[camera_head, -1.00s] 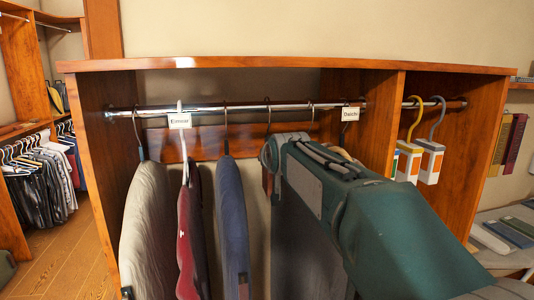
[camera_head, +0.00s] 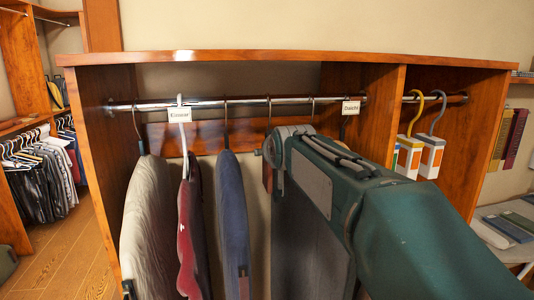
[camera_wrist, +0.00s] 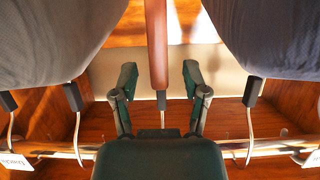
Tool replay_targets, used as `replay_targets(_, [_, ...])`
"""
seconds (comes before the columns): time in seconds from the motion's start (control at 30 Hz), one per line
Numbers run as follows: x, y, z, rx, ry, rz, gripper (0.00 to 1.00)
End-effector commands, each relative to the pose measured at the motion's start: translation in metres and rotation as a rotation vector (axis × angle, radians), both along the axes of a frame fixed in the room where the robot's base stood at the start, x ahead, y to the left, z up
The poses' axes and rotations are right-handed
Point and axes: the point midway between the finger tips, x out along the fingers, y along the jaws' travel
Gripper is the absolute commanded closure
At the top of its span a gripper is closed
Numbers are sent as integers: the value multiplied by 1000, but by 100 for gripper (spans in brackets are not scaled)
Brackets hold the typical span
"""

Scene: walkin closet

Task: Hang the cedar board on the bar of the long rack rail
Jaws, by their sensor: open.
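The cedar board (camera_wrist: 157,45) is a thin reddish-brown board, seen edge-on between my fingers in the wrist view. Its dark collar and metal hook run toward the rail; the hook's end is hidden by my gripper body there. In the head view a strip of the board (camera_head: 267,178) shows left of my arm, its hook appearing to loop over the chrome rail (camera_head: 240,102). My gripper (camera_wrist: 159,78) is open, one finger on each side of the board with visible gaps. In the head view my arm hides most of the gripper.
A grey garment (camera_head: 150,215), a maroon one (camera_head: 192,230) and a blue one (camera_head: 231,210) hang left of the board. A dark grey garment (camera_head: 305,230) hangs close on its right. White label tags (camera_head: 350,108) sit on the rail. White-orange hanging blocks (camera_head: 431,155) occupy the right compartment.

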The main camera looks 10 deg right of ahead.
Motion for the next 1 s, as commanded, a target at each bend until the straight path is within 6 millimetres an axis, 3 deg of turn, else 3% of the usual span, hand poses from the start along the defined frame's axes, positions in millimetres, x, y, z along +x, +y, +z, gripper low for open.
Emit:
replay_targets(0.4, [-73, 1, 28, -1, -1, 0, 41])
replay_targets(0.67, [-95, 1, 28, -1, 16, 0, 41])
replay_targets(0.77, [-119, 1, 5, -1, 86, -1, 41])
replay_targets(1.0, [-228, -1, -103, 1, 393, -3, 41])
